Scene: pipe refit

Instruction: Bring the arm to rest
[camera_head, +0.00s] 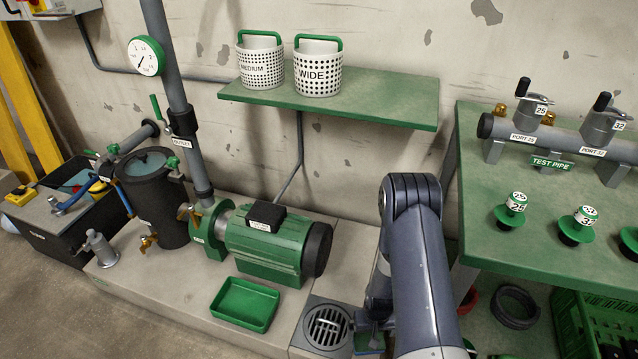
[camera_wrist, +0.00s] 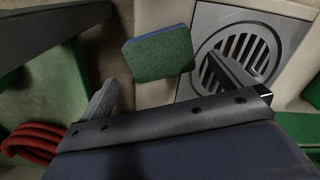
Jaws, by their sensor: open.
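My arm (camera_head: 420,265) reaches down in front of the plinth, between the pump and the green table, in the head view. In the wrist view my gripper (camera_wrist: 165,90) has its two fingers spread apart and nothing between them. Below it lies a sponge (camera_wrist: 160,54) with a green face and a bluish edge. A square floor drain (camera_wrist: 245,45) is beside the sponge. In the head view the drain (camera_head: 328,328) is left of my arm, and my gripper is mostly hidden behind the arm.
A green pump (camera_head: 268,248) and green tray (camera_head: 245,304) are on the plinth at left. A green table (camera_head: 535,225) with the test pipe (camera_head: 556,141) stands close at right. A shelf (camera_head: 385,97) holds two baskets. A green crate (camera_head: 592,325) and hoses are under the table.

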